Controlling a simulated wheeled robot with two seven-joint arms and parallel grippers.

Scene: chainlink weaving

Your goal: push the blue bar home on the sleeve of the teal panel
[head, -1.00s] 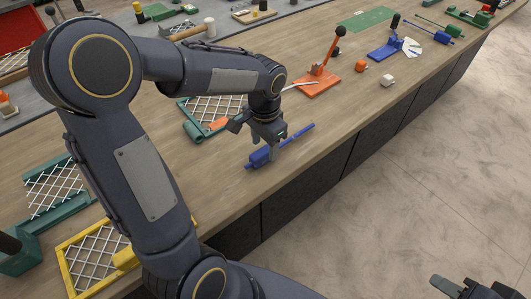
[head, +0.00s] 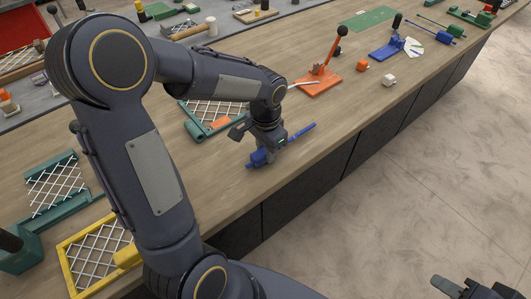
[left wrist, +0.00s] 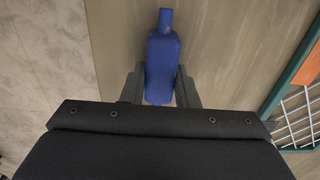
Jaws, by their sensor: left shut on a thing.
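The blue bar (head: 256,161) lies on the wooden bench near its front edge, its thin end pointing up and right. My left gripper (head: 265,152) is down over the bar's thick part and shut on it. In the left wrist view the thick blue body (left wrist: 162,62) sits between the two fingers (left wrist: 160,92). A teal panel (head: 192,128) with white mesh and an orange piece lies just behind the gripper, apart from the bar. Its frame edge shows in the left wrist view (left wrist: 292,72). My right gripper (head: 466,289) is at the bottom right, partly cut off, over the floor.
An orange lever stand (head: 318,86) stands behind the bar's thin end. Another teal frame (head: 62,204) and a yellow frame (head: 76,272) are at left. The bench drops off in front.

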